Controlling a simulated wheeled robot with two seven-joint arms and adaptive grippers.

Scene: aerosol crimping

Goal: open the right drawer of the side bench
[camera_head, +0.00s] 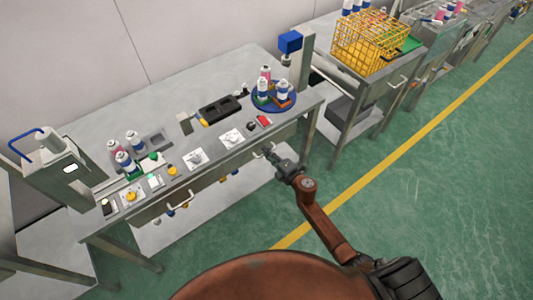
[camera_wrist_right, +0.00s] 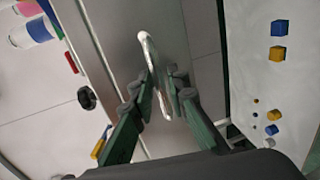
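The side bench (camera_head: 233,88) is a long grey metal bench with two drawers under its top. The right drawer's front (camera_wrist_right: 110,25) looks closed, its pale bar handle (camera_wrist_right: 147,48) at the middle of the right wrist view. My right gripper (camera_head: 269,153) reaches this handle in the head view. In the wrist view its two dark green fingers (camera_wrist_right: 161,84) lie on either side of the handle's lower part. The gap is narrow, and I cannot tell whether they press on the bar. The left drawer's handle (camera_head: 180,203) is free. My left gripper is out of view.
A blue round tray (camera_head: 255,106) with bottles stands on the bench's right end. A black knob (camera_wrist_right: 86,98) shows near the bench edge. A second bench with a yellow wire basket (camera_head: 370,45) stands to the right. Green floor is clear in front.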

